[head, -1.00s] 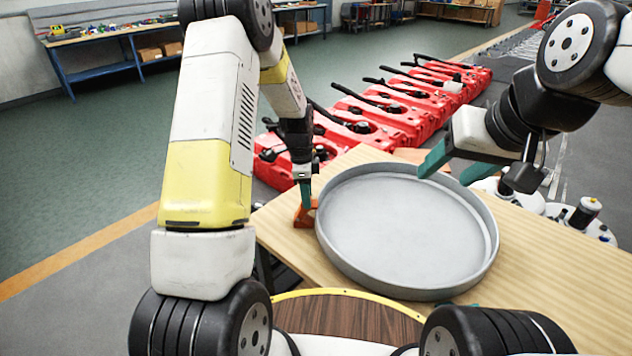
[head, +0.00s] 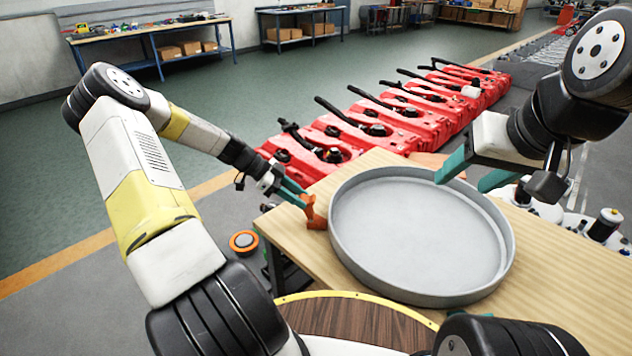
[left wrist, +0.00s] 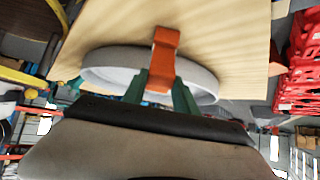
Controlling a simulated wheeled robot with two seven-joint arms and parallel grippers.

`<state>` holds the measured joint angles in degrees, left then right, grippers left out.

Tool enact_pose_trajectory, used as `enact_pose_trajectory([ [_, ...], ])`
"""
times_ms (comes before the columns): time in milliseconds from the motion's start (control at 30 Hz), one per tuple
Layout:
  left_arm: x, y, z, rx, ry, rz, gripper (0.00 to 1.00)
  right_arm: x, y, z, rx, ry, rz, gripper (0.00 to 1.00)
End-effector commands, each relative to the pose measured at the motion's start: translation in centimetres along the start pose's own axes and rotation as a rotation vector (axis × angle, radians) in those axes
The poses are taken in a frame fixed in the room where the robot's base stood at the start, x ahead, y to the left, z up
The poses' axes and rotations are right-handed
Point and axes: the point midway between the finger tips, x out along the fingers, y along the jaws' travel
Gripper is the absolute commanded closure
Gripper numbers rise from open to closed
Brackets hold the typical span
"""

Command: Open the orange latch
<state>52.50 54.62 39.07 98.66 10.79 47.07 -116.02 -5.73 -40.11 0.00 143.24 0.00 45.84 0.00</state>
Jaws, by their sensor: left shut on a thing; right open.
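The orange latch (head: 316,214) is at the left edge of the wooden table (head: 560,262), beside a round grey pan (head: 420,235). My left gripper (head: 301,199) reaches it from the left, with its green fingers at the latch. In the left wrist view the latch (left wrist: 163,55) stands between the green fingertips (left wrist: 160,84), which are shut on its near end; the pan is beyond. Whether the latch is open I cannot tell. My right gripper (head: 470,176) is open and empty above the pan's far right rim.
A row of red tanks (head: 400,112) with black hoses lies behind the table. White round containers and a small bottle (head: 605,224) stand at the right. Workbenches (head: 150,38) line the far wall. The table's front right is clear.

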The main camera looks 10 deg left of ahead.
Motion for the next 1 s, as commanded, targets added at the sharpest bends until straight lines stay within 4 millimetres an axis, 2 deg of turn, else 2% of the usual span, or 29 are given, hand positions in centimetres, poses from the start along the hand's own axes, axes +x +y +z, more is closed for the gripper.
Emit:
enact_pose_trajectory([
  [400,-0.7,-0.2,2.8,-0.004,0.325,-0.007,1.00,0.0,0.0,0.0,0.000,0.000,0.000,0.44],
  [1000,-0.7,-0.1,4.3,-0.002,0.314,-0.005,1.00,0.0,0.0,0.0,0.000,0.000,0.000,0.44],
])
